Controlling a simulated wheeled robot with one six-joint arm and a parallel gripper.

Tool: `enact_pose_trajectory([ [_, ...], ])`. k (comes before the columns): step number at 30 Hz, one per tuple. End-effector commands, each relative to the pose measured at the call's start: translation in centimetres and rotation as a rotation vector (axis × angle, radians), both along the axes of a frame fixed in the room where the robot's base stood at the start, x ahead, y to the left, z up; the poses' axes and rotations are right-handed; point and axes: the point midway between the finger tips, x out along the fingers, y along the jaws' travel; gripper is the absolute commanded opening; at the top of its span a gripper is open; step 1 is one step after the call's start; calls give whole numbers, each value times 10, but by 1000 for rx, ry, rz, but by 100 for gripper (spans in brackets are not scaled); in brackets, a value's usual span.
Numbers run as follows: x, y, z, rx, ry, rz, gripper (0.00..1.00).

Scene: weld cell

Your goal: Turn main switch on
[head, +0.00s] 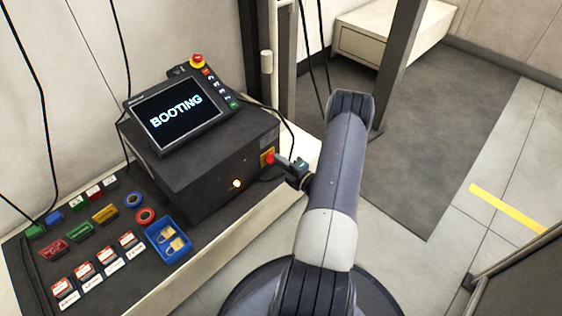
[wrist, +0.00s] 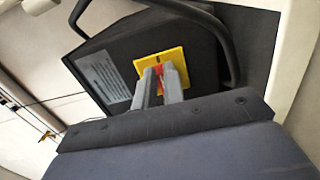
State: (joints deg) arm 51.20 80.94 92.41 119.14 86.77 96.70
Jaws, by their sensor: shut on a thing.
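The main switch is a red handle on a yellow plate on the side of a dark control cabinet (head: 205,170). The yellow plate (wrist: 150,62) and the red switch handle (wrist: 168,69) show in the wrist view. In the head view the red handle (head: 270,158) is at the cabinet's right end. My gripper (wrist: 167,78) is shut on the red handle, with its two grey fingers on either side of it. It comes to the switch from the right in the head view (head: 278,160). The fingers hide part of the handle. A lamp (head: 236,184) on the cabinet glows.
A pendant screen (head: 178,110) on the cabinet reads "BOOTING", with a red emergency button (head: 197,61) beside it. A blue tray (head: 153,237) with padlocks and several coloured tags lie on the bench at left. A dark cable curves close to the switch. Open floor lies right.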

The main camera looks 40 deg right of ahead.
Motion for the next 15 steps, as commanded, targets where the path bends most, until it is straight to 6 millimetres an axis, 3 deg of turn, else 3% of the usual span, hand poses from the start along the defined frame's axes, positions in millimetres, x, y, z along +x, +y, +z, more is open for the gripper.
enact_pose_trajectory([
  [3,0,0,-1,1,2,-1,0],
  [4,0,0,-1,1,2,-1,12],
  [11,0,0,0,0,1,-1,30],
  [15,0,0,0,0,1,-1,32],
])
